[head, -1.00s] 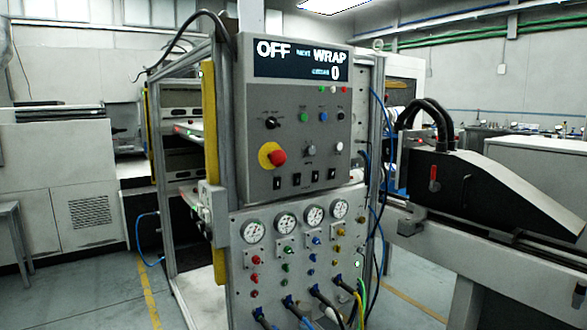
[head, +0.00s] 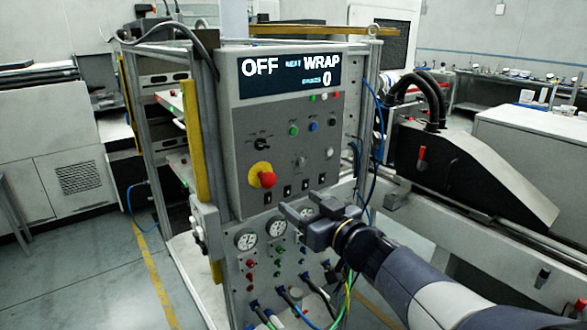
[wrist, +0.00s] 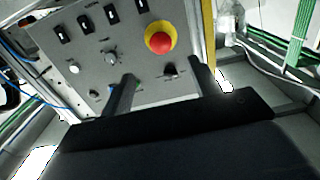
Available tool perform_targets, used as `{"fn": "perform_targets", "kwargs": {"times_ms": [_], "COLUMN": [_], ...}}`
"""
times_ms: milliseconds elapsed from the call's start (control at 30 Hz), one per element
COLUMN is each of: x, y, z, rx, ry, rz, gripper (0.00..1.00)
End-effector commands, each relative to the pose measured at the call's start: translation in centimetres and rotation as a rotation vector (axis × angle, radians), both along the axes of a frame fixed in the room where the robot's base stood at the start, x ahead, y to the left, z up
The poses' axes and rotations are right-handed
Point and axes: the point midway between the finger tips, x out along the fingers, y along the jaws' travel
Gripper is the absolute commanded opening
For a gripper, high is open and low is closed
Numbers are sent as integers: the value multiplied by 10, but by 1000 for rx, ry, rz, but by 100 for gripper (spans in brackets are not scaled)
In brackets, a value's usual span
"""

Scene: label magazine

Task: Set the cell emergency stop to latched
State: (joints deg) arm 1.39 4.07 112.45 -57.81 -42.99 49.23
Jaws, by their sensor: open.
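The emergency stop is a red mushroom button (head: 267,180) on a round yellow plate (head: 256,170), at the lower left of the grey control panel (head: 285,115). In the wrist view the red button (wrist: 159,42) is at the upper middle, just beyond the fingertips and roughly between them. My gripper (head: 298,201) is open and empty, to the right of and below the button in the head view. It appears apart from the panel. In the wrist view my gripper (wrist: 162,70) shows two spread dark fingers. I cannot tell whether the button is pressed in.
The display (head: 290,74) above reads OFF and WRAP. A black selector knob (head: 262,144), a grey knob (head: 302,161) and several black switches (wrist: 112,15) sit near the stop. Gauges (head: 246,239) and hoses are below. A yellow post (head: 196,130) stands left of the panel.

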Motion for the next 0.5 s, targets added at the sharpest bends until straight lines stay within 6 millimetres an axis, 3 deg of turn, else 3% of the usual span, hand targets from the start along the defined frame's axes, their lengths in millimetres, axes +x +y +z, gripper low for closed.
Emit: {"fn": "perform_targets", "kwargs": {"times_ms": [167, 500], "x": [13, 63], "y": [10, 44], "z": [0, 0], "rx": [2, 1], "ry": [-1, 0], "rz": [8, 6], "gripper": [59, 59]}}
